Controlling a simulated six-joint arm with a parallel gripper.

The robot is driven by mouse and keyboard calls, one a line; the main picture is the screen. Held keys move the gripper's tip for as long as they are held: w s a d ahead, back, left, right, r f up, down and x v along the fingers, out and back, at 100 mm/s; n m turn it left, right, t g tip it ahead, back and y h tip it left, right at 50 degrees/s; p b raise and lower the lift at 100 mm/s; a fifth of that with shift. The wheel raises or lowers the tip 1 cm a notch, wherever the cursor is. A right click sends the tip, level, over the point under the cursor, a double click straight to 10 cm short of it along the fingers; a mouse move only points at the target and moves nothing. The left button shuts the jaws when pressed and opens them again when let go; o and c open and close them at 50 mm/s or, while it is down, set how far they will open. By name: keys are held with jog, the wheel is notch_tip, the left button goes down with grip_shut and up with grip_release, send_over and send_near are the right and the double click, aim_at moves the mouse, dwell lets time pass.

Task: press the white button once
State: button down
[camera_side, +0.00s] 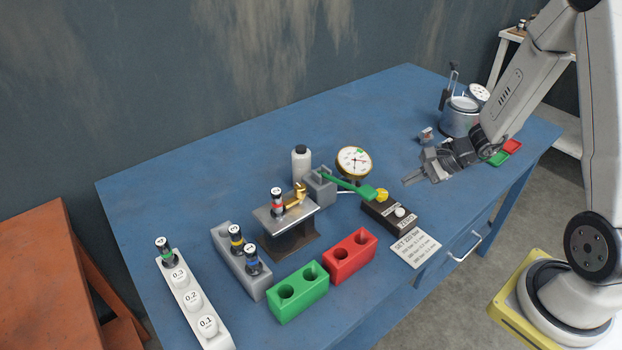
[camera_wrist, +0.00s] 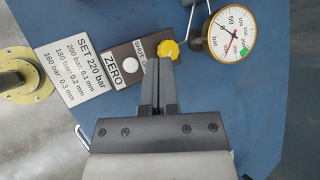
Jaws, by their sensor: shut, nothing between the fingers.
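The white button (camera_side: 400,212) sits on a dark control box (camera_side: 378,214) near the front edge of the blue table, beside the word ZERO. It also shows in the wrist view (camera_wrist: 130,66), uncovered, left of my fingertips. A yellow knob (camera_side: 382,195) is on the same box; in the wrist view the knob (camera_wrist: 169,48) lies just beyond my fingertips. My gripper (camera_side: 406,182) is shut and empty, raised above the table near the box. In the wrist view its fingers (camera_wrist: 158,66) point toward the knob and overlap part of the box.
A dial gauge (camera_side: 353,162) stands behind the box, with a green lever (camera_side: 352,188) beside it. A printed card (camera_side: 415,249) lies in front. Red (camera_side: 349,258) and green (camera_side: 298,291) blocks, a metal stand (camera_side: 286,225) and a white rack (camera_side: 196,300) occupy the left.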

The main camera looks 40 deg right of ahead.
aim_at(396, 209)
jog(key=shift+f, duration=3.2)
jog(key=shift+f, duration=0.1)
jog(key=shift+f, duration=0.3)
jog(key=shift+f, duration=0.55)
dwell(0.9)
jog(key=shift+r, duration=0.95)
jog(key=shift+r, duration=2.5)
